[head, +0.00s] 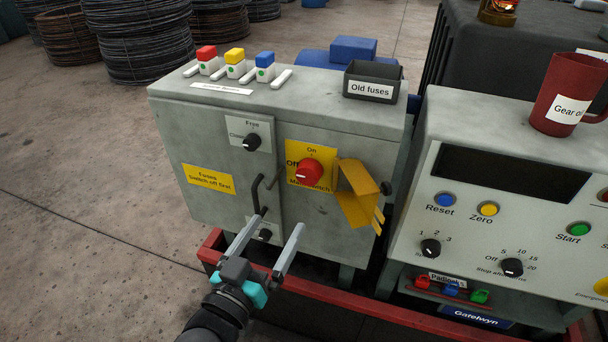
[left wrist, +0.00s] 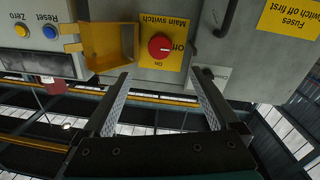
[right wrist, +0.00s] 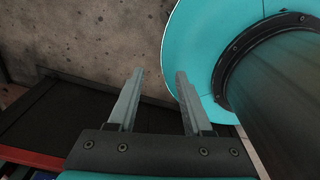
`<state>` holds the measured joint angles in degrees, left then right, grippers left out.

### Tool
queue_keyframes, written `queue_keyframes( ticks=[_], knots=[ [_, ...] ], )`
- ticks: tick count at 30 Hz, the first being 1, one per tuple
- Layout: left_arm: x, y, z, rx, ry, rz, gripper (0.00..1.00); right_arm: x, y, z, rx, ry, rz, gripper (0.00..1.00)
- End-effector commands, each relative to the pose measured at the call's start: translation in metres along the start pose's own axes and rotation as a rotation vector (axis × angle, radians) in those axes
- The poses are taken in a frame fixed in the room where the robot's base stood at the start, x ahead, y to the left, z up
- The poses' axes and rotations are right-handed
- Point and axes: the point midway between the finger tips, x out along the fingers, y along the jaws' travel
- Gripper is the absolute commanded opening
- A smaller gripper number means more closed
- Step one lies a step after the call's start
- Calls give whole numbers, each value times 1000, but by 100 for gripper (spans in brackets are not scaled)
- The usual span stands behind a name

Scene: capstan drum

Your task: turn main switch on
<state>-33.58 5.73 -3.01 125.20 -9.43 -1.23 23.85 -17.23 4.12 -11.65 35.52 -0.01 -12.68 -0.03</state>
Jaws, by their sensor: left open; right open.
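The main switch is a red round knob (head: 309,173) on a yellow plate (head: 325,152) on the grey cabinet's front. Its pale mark appears to point at "Off", on the left; "On" is above. A yellow hinged cover (head: 354,207) stands swung open to the right of the knob. My left gripper (head: 279,222) is open and empty, below and in front of the knob, apart from it. In the left wrist view the knob (left wrist: 160,46) shows upside down, just beyond and between the fingertips (left wrist: 160,73). My right gripper (right wrist: 160,72) is open and empty, away from the switch.
A black door handle (head: 257,193) and a small black knob (head: 252,142) are left of the switch. The grey control console (head: 410,202) stands close on the right. A red base rail (head: 345,306) runs below. Fuses and an "Old fuses" bin (head: 372,82) sit on top.

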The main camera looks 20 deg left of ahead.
Motion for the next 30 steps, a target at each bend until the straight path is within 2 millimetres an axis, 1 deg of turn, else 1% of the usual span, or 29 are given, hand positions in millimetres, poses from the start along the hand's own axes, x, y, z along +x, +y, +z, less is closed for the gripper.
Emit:
queue_keyframes(
  ticks=[3, 8, 16, 24, 30],
  knots=[
    [16, 0, 0, 2, 4, 1, 94, 2, 4, 7, -2, -11, 5, 50],
    [39, 0, 0, 3, 3, 1, 94, 5, 7, 8, -2, -12, 9, 50],
    [78, 0, 1, 3, 1, 0, 94, 11, 8, 4, 2, -4, 11, 50],
    [116, 0, 1, 2, 1, 1, 94, 17, 13, -5, 4, 14, 17, 50],
    [135, 0, 1, 2, -1, 0, 94, 20, 22, -8, 2, 20, 29, 50]
  ],
)
